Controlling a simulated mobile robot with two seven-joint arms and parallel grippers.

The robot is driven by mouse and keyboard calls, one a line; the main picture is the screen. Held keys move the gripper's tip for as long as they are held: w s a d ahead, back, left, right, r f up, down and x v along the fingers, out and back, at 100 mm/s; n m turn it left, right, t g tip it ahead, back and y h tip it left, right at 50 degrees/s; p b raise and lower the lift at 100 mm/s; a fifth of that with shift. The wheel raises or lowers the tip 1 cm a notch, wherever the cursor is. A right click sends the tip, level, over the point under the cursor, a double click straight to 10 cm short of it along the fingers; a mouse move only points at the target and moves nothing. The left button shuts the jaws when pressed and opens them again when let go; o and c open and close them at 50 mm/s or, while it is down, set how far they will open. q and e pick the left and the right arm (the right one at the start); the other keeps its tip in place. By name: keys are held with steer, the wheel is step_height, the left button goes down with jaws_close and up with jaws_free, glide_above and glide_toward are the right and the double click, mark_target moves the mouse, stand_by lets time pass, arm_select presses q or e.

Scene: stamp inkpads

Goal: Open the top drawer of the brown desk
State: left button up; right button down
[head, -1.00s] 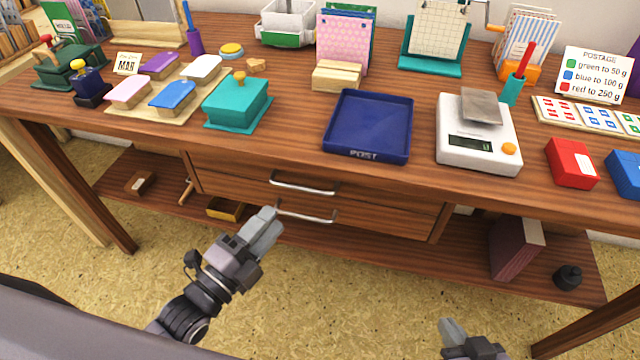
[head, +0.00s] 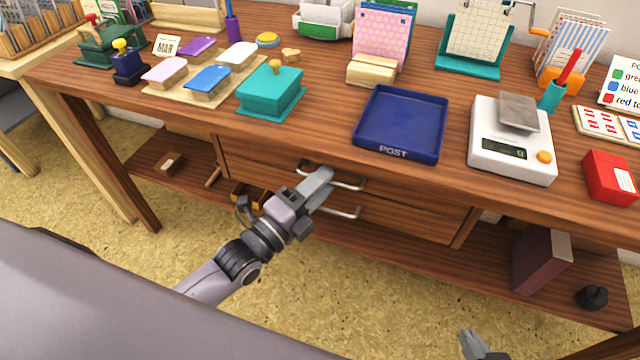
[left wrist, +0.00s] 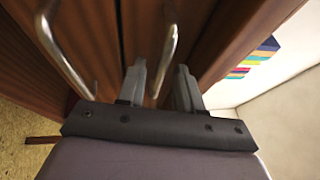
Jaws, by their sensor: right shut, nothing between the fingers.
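The brown desk (head: 190,125) has two drawers under its top. The top drawer (head: 265,170) looks closed, with a metal bar handle (head: 350,183). The lower drawer's handle (head: 345,212) sits below it. My left gripper (head: 322,184) is at the top handle and hides part of it. In the left wrist view its fingers (left wrist: 160,88) are apart, and the top handle (left wrist: 170,45) runs down between them; I cannot tell whether they touch it. The lower handle (left wrist: 65,55) is to the left there. My right gripper (head: 473,345) is shut and empty at the bottom edge, well away from the desk.
On the desk top above the drawers are a blue tray (head: 400,122), a white scale (head: 511,140) and a teal stamp box (head: 271,92). A low shelf holds a dark red book (head: 540,262) and a small black item (head: 592,298). The floor before the drawers is clear.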

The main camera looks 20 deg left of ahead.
arm_select(q)
jaws_close()
stand_by(1.4)
